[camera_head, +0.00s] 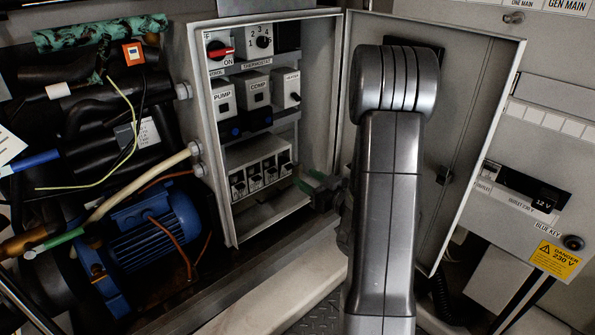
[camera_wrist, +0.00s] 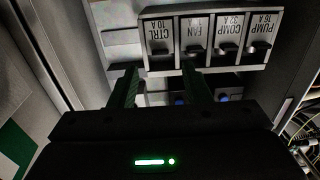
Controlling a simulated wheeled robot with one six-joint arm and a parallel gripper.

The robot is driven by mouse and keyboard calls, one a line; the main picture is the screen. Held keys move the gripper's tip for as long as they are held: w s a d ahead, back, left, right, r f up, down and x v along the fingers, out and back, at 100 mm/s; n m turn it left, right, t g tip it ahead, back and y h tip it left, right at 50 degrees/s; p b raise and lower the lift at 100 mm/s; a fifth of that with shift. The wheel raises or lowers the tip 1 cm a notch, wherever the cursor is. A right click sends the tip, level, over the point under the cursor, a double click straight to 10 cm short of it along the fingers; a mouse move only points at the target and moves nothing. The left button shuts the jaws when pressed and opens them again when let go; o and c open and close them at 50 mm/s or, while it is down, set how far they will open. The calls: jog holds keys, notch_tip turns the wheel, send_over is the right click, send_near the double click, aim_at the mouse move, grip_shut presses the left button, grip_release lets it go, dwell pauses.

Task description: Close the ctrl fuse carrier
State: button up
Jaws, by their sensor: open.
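The ctrl fuse carrier (camera_wrist: 160,36) is the leftmost of a row of labelled fuse carriers in the wrist view, where the labels appear upside down. It has a light face marked CTRL 10 A and a black part at its lower edge. In the head view it is at the right end of the row (camera_head: 286,163). My gripper (camera_wrist: 160,84) is open, its two dark green fingers apart and pointing at the row, one on each side of the ctrl carrier's line. In the head view my gripper (camera_head: 318,184) is right of the row. Contact cannot be told.
The fan carrier (camera_wrist: 194,34), comp carrier (camera_wrist: 227,33) and pump carrier (camera_wrist: 260,32) stand close beside it. The grey cabinet door (camera_head: 462,150) is open to the right, behind my arm. Switches with blue buttons (camera_head: 236,132) are above the row in the head view.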

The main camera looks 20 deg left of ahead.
jog(key=v, duration=0.7)
jog(key=shift+s+d, duration=0.1)
jog(key=shift+d, duration=0.05)
jog(key=shift+p, duration=0.3)
